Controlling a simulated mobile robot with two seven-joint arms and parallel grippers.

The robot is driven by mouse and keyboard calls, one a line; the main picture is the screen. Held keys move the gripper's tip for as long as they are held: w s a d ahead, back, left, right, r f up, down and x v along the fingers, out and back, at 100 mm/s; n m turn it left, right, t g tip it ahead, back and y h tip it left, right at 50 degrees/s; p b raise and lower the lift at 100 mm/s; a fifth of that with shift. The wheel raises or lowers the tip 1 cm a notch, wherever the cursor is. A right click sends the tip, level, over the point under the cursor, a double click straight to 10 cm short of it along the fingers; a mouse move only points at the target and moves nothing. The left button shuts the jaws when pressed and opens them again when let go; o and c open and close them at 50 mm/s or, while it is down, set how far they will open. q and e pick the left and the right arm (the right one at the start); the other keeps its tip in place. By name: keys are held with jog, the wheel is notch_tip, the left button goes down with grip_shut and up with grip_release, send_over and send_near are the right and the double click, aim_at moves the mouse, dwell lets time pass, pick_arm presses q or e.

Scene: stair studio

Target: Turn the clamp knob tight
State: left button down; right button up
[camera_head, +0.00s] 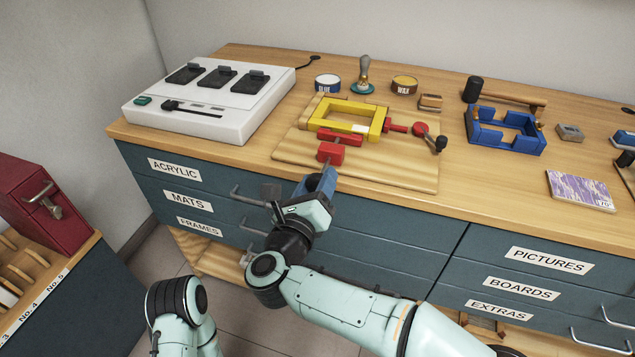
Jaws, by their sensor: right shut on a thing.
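The clamp sits on a pale wooden board (400,174) on the bench, with a yellow frame (376,124) between its red parts. A red jaw (341,136) and a red block (331,152) lie at the frame's front side. My right gripper (322,178) is at the board's front edge, just in front of the red block. It is shut on what seems to be the front clamp knob, which the gripper mostly hides. My left gripper is out of view.
A white device (212,105) with black pads stands at the left. A blue clamp (505,131), a mallet (474,89), tins and a stamp stand behind and to the right. Blue drawers with handles are below the bench edge; a red case (40,205) is at far left.

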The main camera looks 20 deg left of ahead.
jog(key=m, duration=0.4)
jog(key=shift+m, duration=0.3)
jog(key=m, duration=0.4)
jog(key=shift+m, duration=0.3)
jog(key=m, duration=0.4)
jog(key=shift+m, duration=0.3)
jog(key=m, duration=0.9)
jog(key=shift+f, duration=0.1)
jog(key=m, duration=0.4)
jog(key=shift+f+m, duration=0.1)
jog(key=shift+m, duration=0.2)
jog(key=m, duration=0.5)
jog(key=shift+m, duration=2)
